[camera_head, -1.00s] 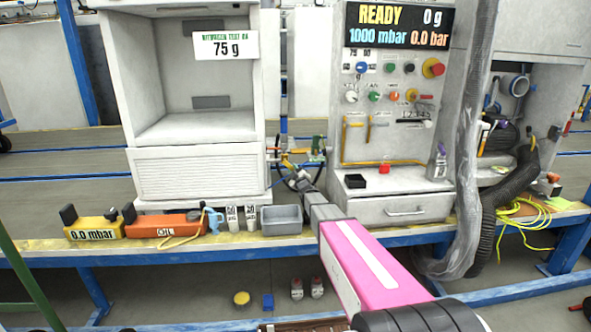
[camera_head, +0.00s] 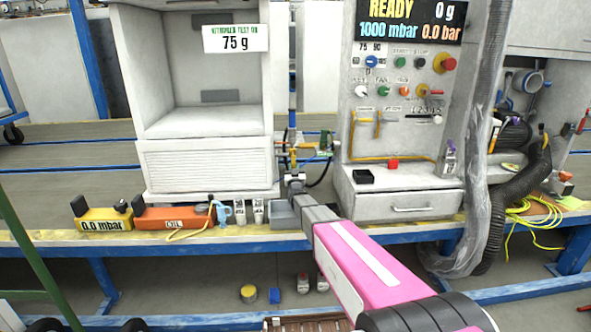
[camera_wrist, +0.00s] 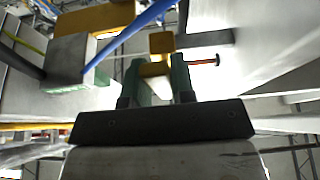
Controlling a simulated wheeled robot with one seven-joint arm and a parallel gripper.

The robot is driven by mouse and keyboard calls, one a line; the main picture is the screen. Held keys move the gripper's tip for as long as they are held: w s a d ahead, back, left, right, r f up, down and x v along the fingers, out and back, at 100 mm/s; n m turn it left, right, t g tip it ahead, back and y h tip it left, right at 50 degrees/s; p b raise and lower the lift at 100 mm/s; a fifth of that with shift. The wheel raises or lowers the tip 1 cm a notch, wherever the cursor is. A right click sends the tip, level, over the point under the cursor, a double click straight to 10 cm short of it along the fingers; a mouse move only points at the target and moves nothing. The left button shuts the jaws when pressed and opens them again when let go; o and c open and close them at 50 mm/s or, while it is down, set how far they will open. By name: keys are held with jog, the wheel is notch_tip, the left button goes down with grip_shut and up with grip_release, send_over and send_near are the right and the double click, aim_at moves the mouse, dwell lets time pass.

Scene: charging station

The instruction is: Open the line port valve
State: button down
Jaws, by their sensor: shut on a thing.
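In the head view, my pink and grey arm reaches up to the pipe fittings between the two white cabinets. My gripper (camera_head: 294,174) is at the yellow valve fitting (camera_head: 293,158) there, small and partly hidden. In the wrist view, the two green fingers of my gripper (camera_wrist: 160,75) stand on either side of a small yellow handle (camera_wrist: 161,43) and are shut on it. I cannot read a label on this valve. A blue hose (camera_wrist: 130,38) crosses above the fingers, and a red-tipped rod (camera_wrist: 205,62) sticks out to the right of them.
A grey bin (camera_head: 284,217), two small white bottles, an orange box (camera_head: 172,217) and a yellow gauge box (camera_head: 103,214) stand on the bench below. The control panel on the right reads READY, 0 g, 1000 mbar and 0.0 bar. The cabinets stand close on both sides.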

jog(key=shift+a+m, duration=0.15)
jog(key=shift+m, duration=0.35)
jog(key=c, duration=1)
grip_release()
jog(key=shift+o, duration=0.2)
